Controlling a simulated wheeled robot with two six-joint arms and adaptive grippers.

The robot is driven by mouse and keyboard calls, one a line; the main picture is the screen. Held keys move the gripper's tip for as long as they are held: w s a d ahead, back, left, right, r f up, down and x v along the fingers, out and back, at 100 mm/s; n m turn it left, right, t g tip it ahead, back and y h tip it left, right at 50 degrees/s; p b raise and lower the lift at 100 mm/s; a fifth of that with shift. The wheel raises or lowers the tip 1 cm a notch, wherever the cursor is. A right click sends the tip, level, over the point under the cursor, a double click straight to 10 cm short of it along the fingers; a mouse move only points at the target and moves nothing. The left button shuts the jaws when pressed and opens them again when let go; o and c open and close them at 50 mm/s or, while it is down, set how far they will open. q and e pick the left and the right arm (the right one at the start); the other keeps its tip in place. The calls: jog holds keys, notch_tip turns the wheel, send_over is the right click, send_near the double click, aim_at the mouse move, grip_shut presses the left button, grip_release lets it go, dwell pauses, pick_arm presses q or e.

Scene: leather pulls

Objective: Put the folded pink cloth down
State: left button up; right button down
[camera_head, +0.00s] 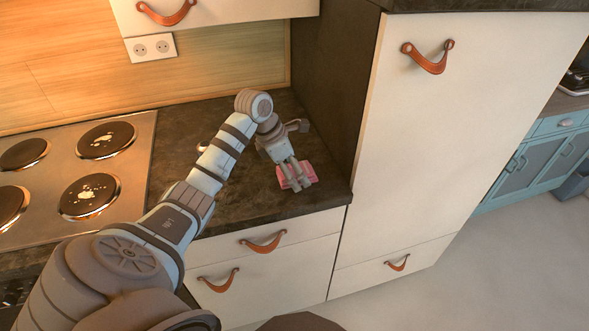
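The folded pink cloth (310,172) is at the right end of the dark countertop, near its front edge. My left gripper (296,182) points down at it, with its fingers closed on the cloth and pink showing beside them. The fingers hide part of the cloth. I cannot tell whether the cloth touches the counter or is held just above it. My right gripper is not in view.
A stove (70,165) with several stained hot plates lies left of the countertop (240,205). A tall cream cabinet (440,130) and its dark side panel (335,90) stand close to the right. Drawers with leather pulls are below. The counter around the cloth is mostly clear.

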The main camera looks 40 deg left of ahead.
pick_arm(q)
jog(key=v, duration=1.2)
jog(key=shift+r+p, duration=0.2)
jog(key=shift+p, duration=0.25)
